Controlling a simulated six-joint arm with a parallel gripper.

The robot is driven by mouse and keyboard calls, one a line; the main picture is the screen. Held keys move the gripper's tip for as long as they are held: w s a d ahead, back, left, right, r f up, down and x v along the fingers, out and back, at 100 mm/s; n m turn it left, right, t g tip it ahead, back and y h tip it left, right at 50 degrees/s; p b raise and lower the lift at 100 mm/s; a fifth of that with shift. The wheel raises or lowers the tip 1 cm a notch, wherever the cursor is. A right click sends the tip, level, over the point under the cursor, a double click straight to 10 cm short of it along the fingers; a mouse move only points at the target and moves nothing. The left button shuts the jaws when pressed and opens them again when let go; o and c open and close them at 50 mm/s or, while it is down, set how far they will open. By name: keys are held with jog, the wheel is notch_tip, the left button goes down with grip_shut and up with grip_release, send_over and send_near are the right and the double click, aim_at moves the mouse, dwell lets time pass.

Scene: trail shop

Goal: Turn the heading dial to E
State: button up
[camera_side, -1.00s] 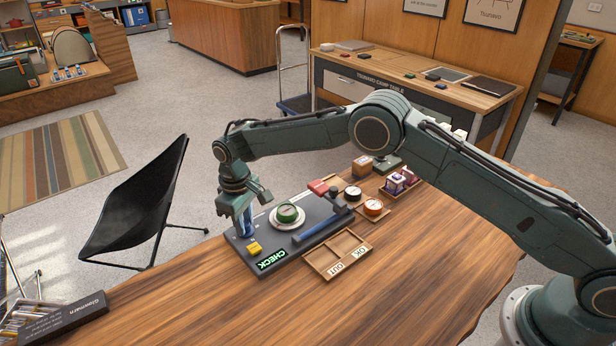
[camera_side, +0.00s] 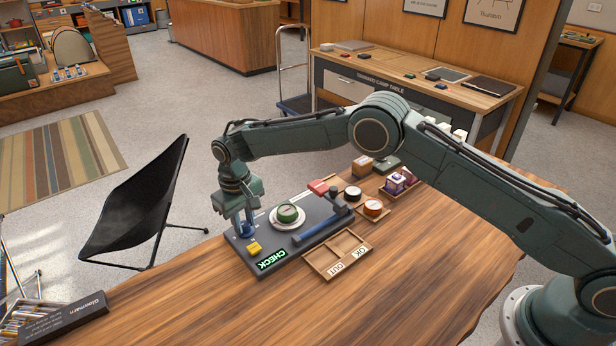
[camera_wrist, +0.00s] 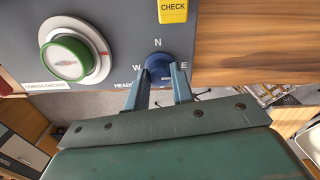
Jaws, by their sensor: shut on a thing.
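The heading dial is a blue round knob (camera_wrist: 158,66) on the dark panel, with W printed at its left, N beyond it and E at its right in the wrist view. My gripper (camera_wrist: 160,84) has its two fingers shut on the dial from either side. In the side view, my gripper (camera_side: 241,222) points down onto the dial at the panel's far left corner. The dial's near part and some of its label are hidden by the fingers. I cannot make out which letter its pointer faces.
A green-topped compass (camera_wrist: 66,60) sits on a pale round mount beside the dial. A yellow CHECK button (camera_wrist: 173,8) lies beyond N. A wooden OUT/OK tray (camera_side: 318,258) stands alongside.

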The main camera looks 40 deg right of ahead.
aim_at(243, 225)
jog(key=o, duration=1)
notch_tip(243, 225, up, 14)
jog(key=shift+a, duration=0.2)
